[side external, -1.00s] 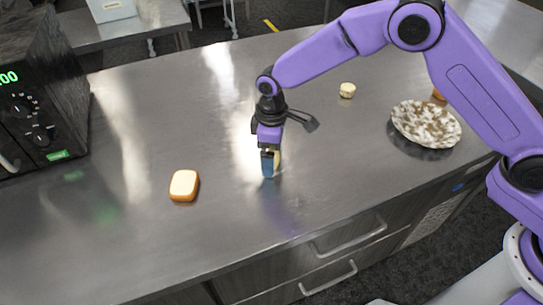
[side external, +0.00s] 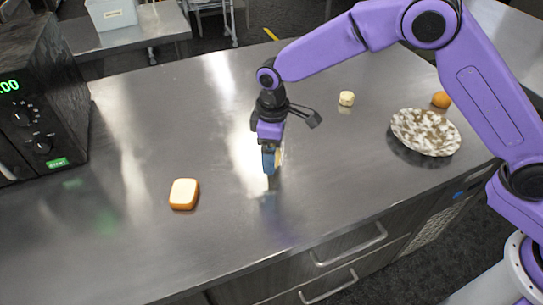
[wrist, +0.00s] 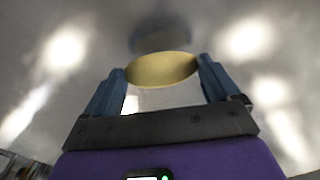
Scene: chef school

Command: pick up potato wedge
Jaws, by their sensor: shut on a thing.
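My gripper (side external: 270,160) is shut on the potato wedge (wrist: 162,69), a pale yellow piece gripped between the two blue fingertips. In the wrist view the wedge spans the gap between the fingers, with a dark reflection or shadow on the metal beyond it. In the side view the wedge (side external: 279,156) shows only as a small pale edge beside the blue fingers, which hide most of it. The fingertips appear a little above the counter, with a reflection below them.
On the steel counter (side external: 330,180), an orange-sided block (side external: 184,194) lies at left, a small pale piece (side external: 346,98) behind, a mottled plate (side external: 426,132) at right and an orange round thing (side external: 441,99) beyond it. A black microwave (side external: 40,95) stands at far left.

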